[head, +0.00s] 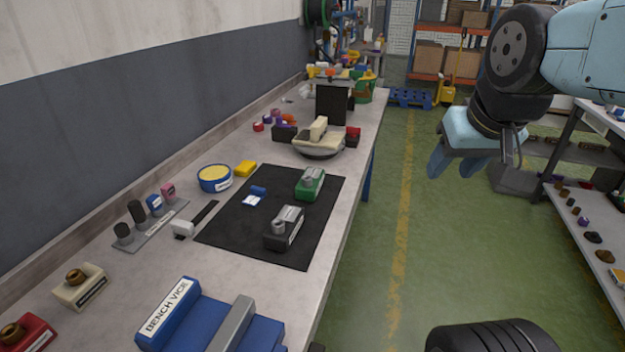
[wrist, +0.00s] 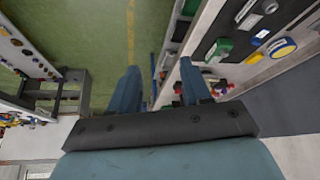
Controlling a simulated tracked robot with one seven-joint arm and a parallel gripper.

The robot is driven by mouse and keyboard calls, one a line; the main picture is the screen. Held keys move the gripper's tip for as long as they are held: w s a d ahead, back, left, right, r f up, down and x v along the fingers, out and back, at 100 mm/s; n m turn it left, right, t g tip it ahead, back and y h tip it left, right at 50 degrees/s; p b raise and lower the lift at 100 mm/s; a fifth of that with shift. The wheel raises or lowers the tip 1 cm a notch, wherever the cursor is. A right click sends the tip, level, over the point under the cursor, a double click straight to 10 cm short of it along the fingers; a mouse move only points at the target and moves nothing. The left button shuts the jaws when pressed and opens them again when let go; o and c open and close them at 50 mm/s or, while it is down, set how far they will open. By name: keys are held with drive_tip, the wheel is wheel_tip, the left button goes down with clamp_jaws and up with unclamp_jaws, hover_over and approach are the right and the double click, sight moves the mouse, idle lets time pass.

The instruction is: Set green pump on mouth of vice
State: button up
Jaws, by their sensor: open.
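The green pump (head: 310,184) stands on the black mat (head: 232,225) on the long workbench; it also shows on the mat in the wrist view (wrist: 220,49). The blue bench vice (head: 180,309), labelled "BENCH VICE", is at the near end of the bench, partly cut off by the picture's lower edge. A grey bar crosses its top; I cannot make out its mouth clearly. My gripper (head: 462,168) is open and empty, above the green floor right of the bench, well apart from pump and vice. Its two fingers also show in the wrist view (wrist: 160,88).
A dark grey pump (head: 284,230) stands on the mat close to the green one. A yellow-topped blue tin (head: 214,178), a yellow block (head: 245,168) and a turntable (head: 319,146) are nearby. A shelf rack (head: 560,150) stands right. The floor aisle between is clear.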

drive_tip(key=shift+o, duration=0.8)
drive_tip(key=shift+w+a+f, duration=0.1)
drive_tip(key=m+y, duration=1.7)
drive_tip(key=m, duration=0.4)
approach(312, 181)
drive_tip(key=shift+m, duration=0.3)
drive_tip(key=x, duration=1.1)
drive_tip(key=shift+a, duration=0.35)
drive_tip(key=shift+c, duration=0.3)
